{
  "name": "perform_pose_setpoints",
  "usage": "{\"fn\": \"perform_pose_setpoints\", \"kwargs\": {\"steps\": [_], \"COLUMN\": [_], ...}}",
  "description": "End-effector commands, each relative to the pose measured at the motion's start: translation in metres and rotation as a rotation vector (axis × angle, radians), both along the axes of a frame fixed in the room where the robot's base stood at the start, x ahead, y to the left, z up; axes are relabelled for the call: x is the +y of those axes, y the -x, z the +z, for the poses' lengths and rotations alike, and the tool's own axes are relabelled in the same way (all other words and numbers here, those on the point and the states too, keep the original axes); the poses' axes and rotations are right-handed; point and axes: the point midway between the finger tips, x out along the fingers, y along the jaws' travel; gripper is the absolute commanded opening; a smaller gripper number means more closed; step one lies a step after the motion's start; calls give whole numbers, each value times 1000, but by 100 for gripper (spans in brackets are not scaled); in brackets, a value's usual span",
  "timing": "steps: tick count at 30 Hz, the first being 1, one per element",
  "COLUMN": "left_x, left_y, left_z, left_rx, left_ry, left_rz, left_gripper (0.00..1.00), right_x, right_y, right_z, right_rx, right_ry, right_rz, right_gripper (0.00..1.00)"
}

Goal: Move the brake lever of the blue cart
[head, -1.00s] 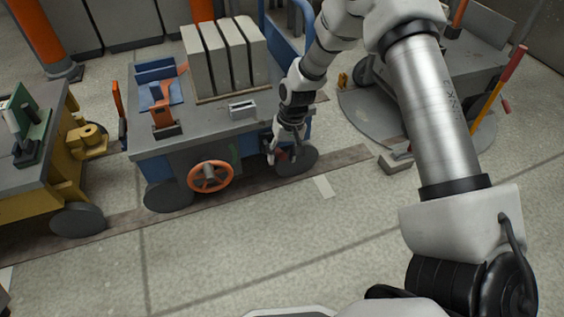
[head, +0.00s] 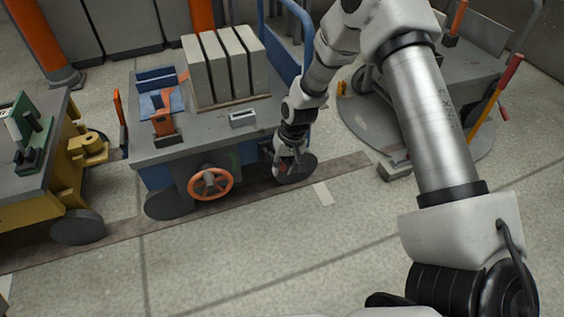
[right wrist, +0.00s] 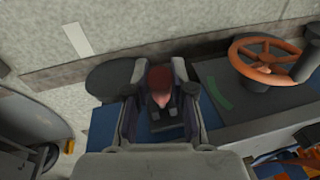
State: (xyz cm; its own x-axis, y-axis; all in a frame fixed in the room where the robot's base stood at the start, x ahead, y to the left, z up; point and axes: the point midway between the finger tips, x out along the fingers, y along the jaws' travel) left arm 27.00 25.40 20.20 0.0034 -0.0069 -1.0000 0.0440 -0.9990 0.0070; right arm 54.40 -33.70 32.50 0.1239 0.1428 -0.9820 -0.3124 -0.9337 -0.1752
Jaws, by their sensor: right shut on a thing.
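The blue cart (head: 160,177) stands on a floor rail, with a grey top and an orange handwheel (head: 210,182) on its near side. My right gripper (head: 287,165) is at the cart's near right corner, in front of the right wheel. In the right wrist view, the brake lever's dark red grip (right wrist: 160,79) stands between the two fingers of my right gripper (right wrist: 160,98), which is shut on it. In the head view the fingers hide most of the lever. My left gripper is not in view.
Grey slabs (head: 228,66) and an orange-handled clamp (head: 163,122) sit on the blue cart. A yellow cart (head: 66,187) stands at left. A round floor plate (head: 365,120) with a grey cart lies at right. The floor in front is clear.

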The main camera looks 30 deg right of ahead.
Motion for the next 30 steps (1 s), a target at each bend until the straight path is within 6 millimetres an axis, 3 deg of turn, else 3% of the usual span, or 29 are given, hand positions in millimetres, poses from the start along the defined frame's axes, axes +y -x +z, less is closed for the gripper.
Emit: {"fn": "perform_pose_setpoints", "kwargs": {"steps": [16, 30], "left_x": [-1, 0], "left_y": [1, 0], "left_z": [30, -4], "left_rx": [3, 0], "left_ry": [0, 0], "left_rz": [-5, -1], "left_gripper": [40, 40], "right_x": [2, 2], "right_y": [11, 6], "right_z": [-37, -96], "right_rx": [-291, -707], "right_ry": [71, 170], "right_rz": [2, 3], "right_gripper": [0, 0]}}
